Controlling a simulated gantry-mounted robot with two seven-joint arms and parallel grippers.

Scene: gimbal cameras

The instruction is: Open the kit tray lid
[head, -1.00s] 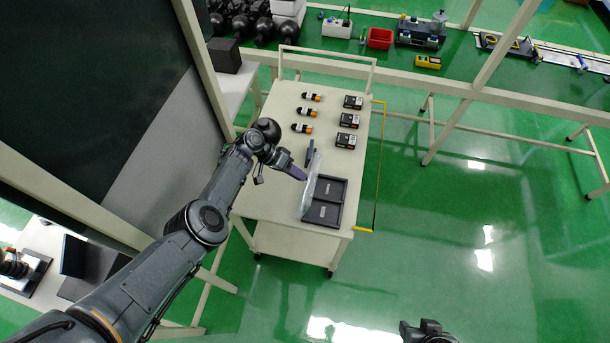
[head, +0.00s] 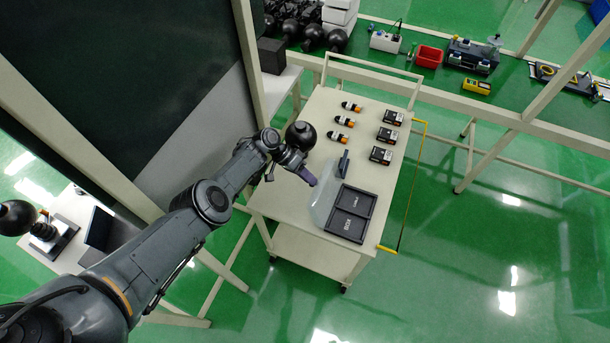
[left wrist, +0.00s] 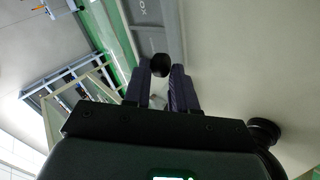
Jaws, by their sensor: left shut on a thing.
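The kit tray (head: 345,233) is a dark tray with two compartments and white lettering, near the front of the cart top. Its clear lid (head: 324,204) stands raised at the tray's left edge, leaning out to the left. My left gripper (head: 310,179) is at the lid's upper part, with its purple fingers closed on it. In the left wrist view, a black round knob (left wrist: 160,65) sits between the fingertips (left wrist: 160,76), with part of the grey tray (left wrist: 157,22) beyond. The exact contact is hard to see. My right gripper is out of view.
The cream cart (head: 290,203) also bears a dark upright block (head: 343,163) just behind the tray, three small dark-and-orange items (head: 343,121) and three black boxes (head: 386,136) farther back. A yellow-edged bar (head: 412,187) runs along its right side. Green floor is clear to the right.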

